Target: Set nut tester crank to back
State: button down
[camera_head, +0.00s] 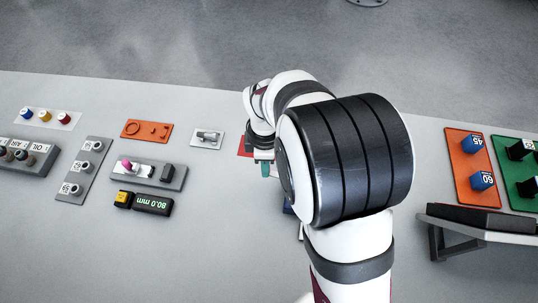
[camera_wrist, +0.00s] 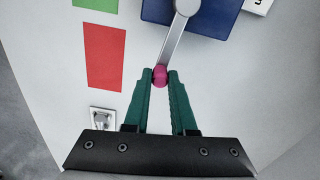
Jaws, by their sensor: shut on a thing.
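The nut tester crank shows in the wrist view as a grey metal arm (camera_wrist: 175,38) running from a round pivot (camera_wrist: 187,6) on a blue base (camera_wrist: 218,18) to a small pink knob (camera_wrist: 160,76). My gripper (camera_wrist: 161,74) has green fingers, shut on the pink knob at the arm's free end. In the head view my gripper (camera_head: 265,168) is low over the table, left of my arm. There my arm hides the crank and most of the blue base (camera_head: 288,209).
Red (camera_wrist: 105,56) and green patches lie beside the crank. A small metal switch plate (camera_head: 207,138), an orange plate (camera_head: 146,131), a grey slide gauge (camera_head: 172,177) and an 80.0 mm display (camera_head: 153,204) stand left. An orange panel (camera_head: 460,155) with blue blocks stands right.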

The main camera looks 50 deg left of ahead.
jog(key=shift+s+d+n, duration=0.45)
jog(key=shift+n, duration=0.35)
jog(key=c, duration=0.7)
grip_release()
jog(key=shift+c, duration=0.2)
notch_tip(320, 180, up, 16)
jog(key=shift+f, duration=0.15)
